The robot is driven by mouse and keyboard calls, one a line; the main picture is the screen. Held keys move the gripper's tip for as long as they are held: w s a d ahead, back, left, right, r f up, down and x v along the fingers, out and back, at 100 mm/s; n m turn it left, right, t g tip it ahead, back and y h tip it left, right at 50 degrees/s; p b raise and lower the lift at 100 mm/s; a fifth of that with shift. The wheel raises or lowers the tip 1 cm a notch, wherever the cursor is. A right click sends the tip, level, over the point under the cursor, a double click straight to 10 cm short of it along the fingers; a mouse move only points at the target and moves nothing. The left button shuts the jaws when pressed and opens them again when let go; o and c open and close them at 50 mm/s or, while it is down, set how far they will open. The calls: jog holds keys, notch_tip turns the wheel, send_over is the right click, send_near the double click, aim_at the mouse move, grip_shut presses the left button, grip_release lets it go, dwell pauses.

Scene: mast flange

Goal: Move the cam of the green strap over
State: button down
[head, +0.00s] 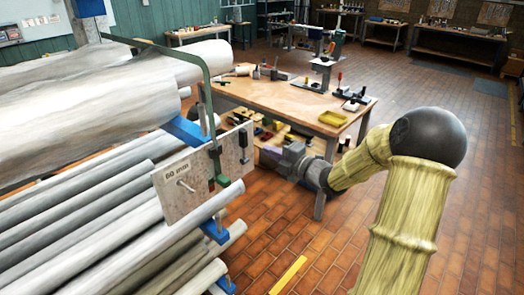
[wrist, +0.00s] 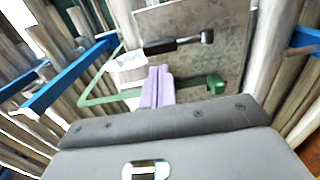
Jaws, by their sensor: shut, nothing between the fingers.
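The green strap (head: 208,85) runs over the big pale roll and down in front of a grey plate (head: 165,190). A green block at its lower end, seemingly the cam (head: 222,181), sits by the plate's lower right edge. My gripper (head: 268,158) is right of the plate. Its lilac fingers (wrist: 158,80) are together and empty, pointing at the plate. I cannot tell whether they touch anything.
A dark handle with a metal end (wrist: 180,44) sits on the plate. Blue rack arms (head: 185,130) and stacked pale poles (head: 60,235) fill the left. A wooden workbench (head: 285,95) with tools stands behind my gripper. The brick floor (head: 310,265) is clear in front.

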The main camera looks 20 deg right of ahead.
jog(key=b+v, duration=0.1)
jog(key=v, duration=0.5)
jog(key=shift+d+f+b, duration=0.2)
jog(key=shift+b, duration=0.15)
jog(key=shift+d, duration=0.1)
jog(key=s+a+f+m+g+h, duration=0.1)
jog(key=a+f+m+g+h, duration=0.3)
jog(key=f+m+h, duration=0.55)
jog(key=s+a+f+m+g, duration=0.1)
jog(key=s+a+m+g, duration=0.2)
jog(key=s+m, duration=0.4)
jog(key=s+a+f+m+g, duration=0.2)
jog(key=s+a+m+g, duration=0.2)
jog(key=s+m, duration=0.4)
jog(key=s+g, duration=0.1)
jog(key=s, duration=0.3)
jog(key=shift+s, duration=0.35)
